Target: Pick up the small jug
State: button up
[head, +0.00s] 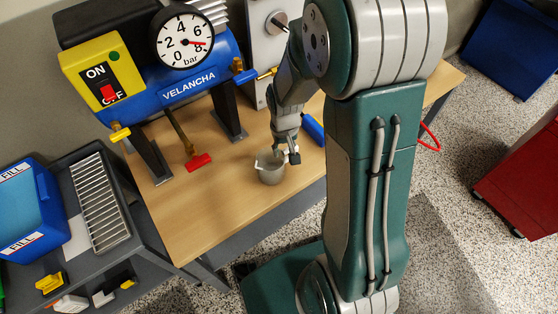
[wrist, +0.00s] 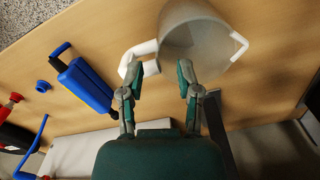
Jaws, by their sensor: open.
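The small jug (head: 270,172) is grey and stands on the wooden workbench near its front edge. In the wrist view the jug (wrist: 200,45) fills the upper middle, with a white handle (wrist: 142,52) on its left and a white-edged spout (wrist: 239,46) on its right. My gripper (head: 287,152) is at the jug's upper right side in the head view. In the wrist view my gripper (wrist: 159,74) is open, with the handle near the left fingertip and the jug's body by the right fingertip. I cannot tell whether either finger touches the jug.
A blue compressor (head: 195,75) with a pressure gauge stands behind. A grey rack (head: 95,200) is at the left.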

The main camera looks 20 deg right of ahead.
aim_at(284, 160)
jog(key=shift+w+f, duration=0.1)
jog(key=shift+f, duration=2.7)
grip_shut()
